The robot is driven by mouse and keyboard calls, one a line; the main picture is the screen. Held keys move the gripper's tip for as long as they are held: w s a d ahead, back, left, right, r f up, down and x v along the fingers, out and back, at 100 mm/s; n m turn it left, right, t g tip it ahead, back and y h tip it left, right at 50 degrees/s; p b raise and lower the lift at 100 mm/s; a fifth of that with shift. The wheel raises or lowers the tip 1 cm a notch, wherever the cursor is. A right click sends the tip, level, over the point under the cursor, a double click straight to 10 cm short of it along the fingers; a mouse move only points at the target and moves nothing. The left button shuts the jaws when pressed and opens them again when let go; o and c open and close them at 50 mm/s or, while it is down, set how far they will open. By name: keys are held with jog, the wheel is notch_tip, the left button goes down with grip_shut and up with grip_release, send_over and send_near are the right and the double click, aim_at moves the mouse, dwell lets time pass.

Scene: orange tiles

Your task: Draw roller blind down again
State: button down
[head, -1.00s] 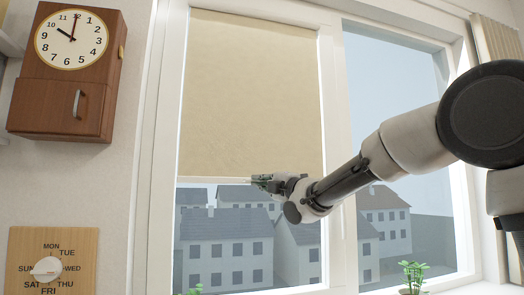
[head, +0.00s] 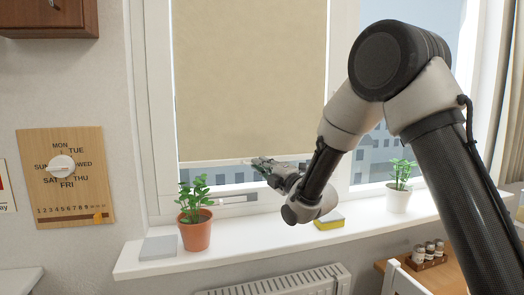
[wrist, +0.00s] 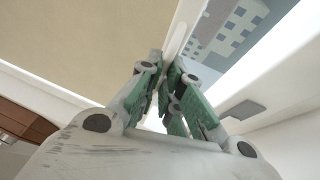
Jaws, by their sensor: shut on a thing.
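The beige roller blind (head: 250,80) hangs over the left window pane, drawn most of the way down. Its pale bottom bar (head: 215,163) sits a little above the lower window frame, with a strip of grey houses showing below it. My gripper (head: 262,164) is at the bar, right of its middle. In the wrist view, the green-padded fingers (wrist: 168,75) are shut on the bottom bar (wrist: 184,24), with the blind fabric (wrist: 80,40) to the left. The gripped spot is partly hidden by the fingers.
On the white sill (head: 150,268) stand a potted plant (head: 196,235) left of my gripper, a grey flat block (head: 159,247), a yellow sponge (head: 329,220) below my arm and a white-potted plant (head: 399,190). A radiator (head: 290,283) is beneath. A window handle (head: 238,199) sits below the bar.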

jog(key=shift+f, duration=0.5)
jog(key=shift+f, duration=0.1)
jog(key=c, duration=1.6)
grip_release()
jog(key=v, duration=1.2)
